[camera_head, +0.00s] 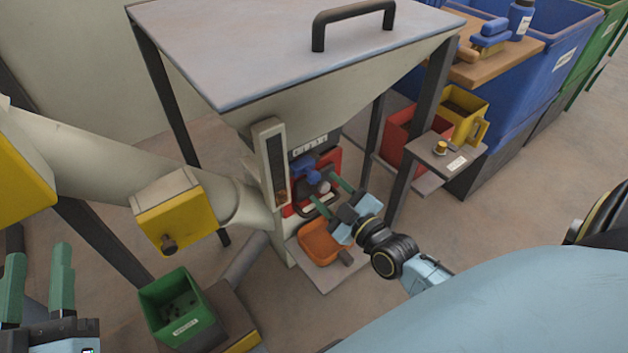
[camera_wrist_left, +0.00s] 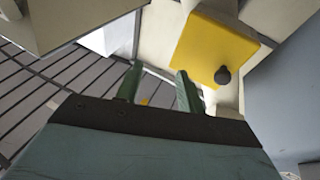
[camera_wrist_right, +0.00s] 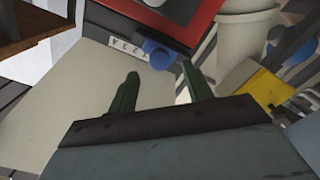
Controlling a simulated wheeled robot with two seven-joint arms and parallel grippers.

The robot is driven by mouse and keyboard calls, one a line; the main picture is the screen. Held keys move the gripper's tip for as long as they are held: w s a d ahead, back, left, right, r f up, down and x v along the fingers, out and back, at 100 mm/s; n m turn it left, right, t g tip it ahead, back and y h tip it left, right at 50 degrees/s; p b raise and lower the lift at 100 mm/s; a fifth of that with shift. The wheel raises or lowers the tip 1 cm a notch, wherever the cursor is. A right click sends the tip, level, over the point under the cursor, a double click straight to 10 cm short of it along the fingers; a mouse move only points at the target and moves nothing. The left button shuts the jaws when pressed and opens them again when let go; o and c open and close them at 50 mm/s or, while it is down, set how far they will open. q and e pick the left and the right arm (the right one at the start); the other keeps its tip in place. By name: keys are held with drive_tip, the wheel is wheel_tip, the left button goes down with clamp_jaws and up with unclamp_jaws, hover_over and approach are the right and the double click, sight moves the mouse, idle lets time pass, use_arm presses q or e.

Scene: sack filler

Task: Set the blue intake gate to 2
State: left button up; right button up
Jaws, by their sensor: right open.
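A blue handle (camera_head: 305,172) sits at the front of the hopper, below a pale numbered scale (camera_head: 310,146). In the right wrist view a blue knob (camera_wrist_right: 158,53) lies beside a numbered strip (camera_wrist_right: 127,46); I cannot tell which number it stands at. My right gripper (camera_head: 329,195) is open and empty, its fingers pointing toward the hopper front, close to the blue handle but seemingly apart from it. Its fingers also show in the right wrist view (camera_wrist_right: 160,72). My left gripper (camera_head: 38,278) is open and empty at the lower left, far from the handle.
A red panel (camera_head: 331,163) is behind the handle, and an orange scoop (camera_head: 320,243) lies on the ledge below. A yellow box (camera_head: 176,217) on the pipe and a green bin (camera_head: 180,308) are to the left. A small shelf (camera_head: 463,158) stands right.

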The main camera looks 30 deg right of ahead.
sight(316, 179)
drive_tip(key=w+b, duration=0.1)
drive_tip(key=w, duration=0.3)
drive_tip(key=shift+w+a, duration=0.15)
drive_tip(key=shift+w, duration=0.05)
use_arm(q)
drive_tip(key=shift+s+r+t+h+b, duration=0.2)
drive_tip(key=shift+s+r+t, duration=0.15)
drive_tip(key=shift+r+t, duration=0.3)
drive_tip(key=shift+s+r+t+h+b, duration=0.1)
drive_tip(key=shift+s+r+t+h, duration=0.2)
drive_tip(key=shift+r+t, duration=0.4)
drive_tip(key=shift+s+r+t+h+b, duration=0.1)
drive_tip(key=shift+s+r+t, duration=0.3)
drive_tip(key=shift+r+t, duration=0.25)
use_arm(e)
drive_tip(key=shift+w, duration=0.6)
drive_tip(key=shift+c, duration=0.2)
clamp_jaws()
